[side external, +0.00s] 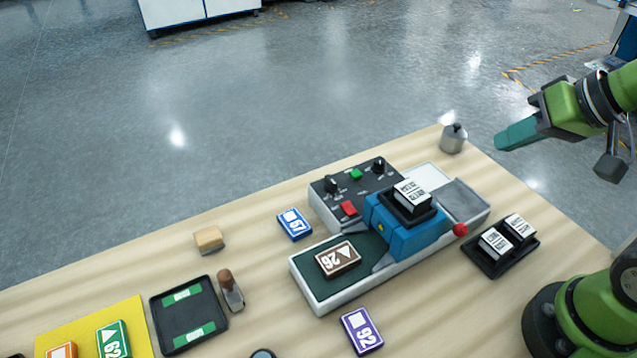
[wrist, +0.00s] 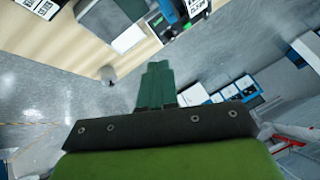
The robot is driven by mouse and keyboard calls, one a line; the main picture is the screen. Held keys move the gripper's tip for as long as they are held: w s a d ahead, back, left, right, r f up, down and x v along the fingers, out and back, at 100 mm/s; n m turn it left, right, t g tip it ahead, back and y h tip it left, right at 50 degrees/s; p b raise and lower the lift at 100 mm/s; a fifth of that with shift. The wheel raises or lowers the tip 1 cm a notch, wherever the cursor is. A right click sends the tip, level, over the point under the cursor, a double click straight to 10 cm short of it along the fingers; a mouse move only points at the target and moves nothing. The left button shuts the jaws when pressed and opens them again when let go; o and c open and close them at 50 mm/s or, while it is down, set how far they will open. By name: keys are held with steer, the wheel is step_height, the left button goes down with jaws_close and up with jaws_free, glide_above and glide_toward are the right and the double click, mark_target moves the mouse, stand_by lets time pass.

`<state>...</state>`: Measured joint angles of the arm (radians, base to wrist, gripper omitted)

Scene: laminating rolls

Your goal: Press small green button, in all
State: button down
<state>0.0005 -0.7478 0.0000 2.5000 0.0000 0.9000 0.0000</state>
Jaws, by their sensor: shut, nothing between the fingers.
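The small green button (side external: 356,174) sits on the dark control panel (side external: 326,202) of the laminating machine, between two black knobs. A larger red button (side external: 348,208) is on the same panel, nearer the front. My gripper (side external: 500,143) is shut and empty, raised at the right, beyond the table's right edge and well apart from the panel.
The blue roller unit (side external: 400,238) stands beside the panel with a red knob (side external: 460,230). A brown card (side external: 338,259) lies on the machine's bed. A metal weight (side external: 453,138) stands near the table corner. A black tray (side external: 503,244) holds two labelled blocks. Cards and a stamp lie left.

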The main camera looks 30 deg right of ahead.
steer(key=m+y, duration=0.4)
steer(key=m, duration=1.1)
glide_above(360, 175)
step_height(360, 175, down, 7)
steer(key=shift+w+d+r, duration=0.1)
steer(key=shift+r, duration=0.05)
steer(key=shift+f, duration=4.4)
steer(key=shift+f, duration=0.45)
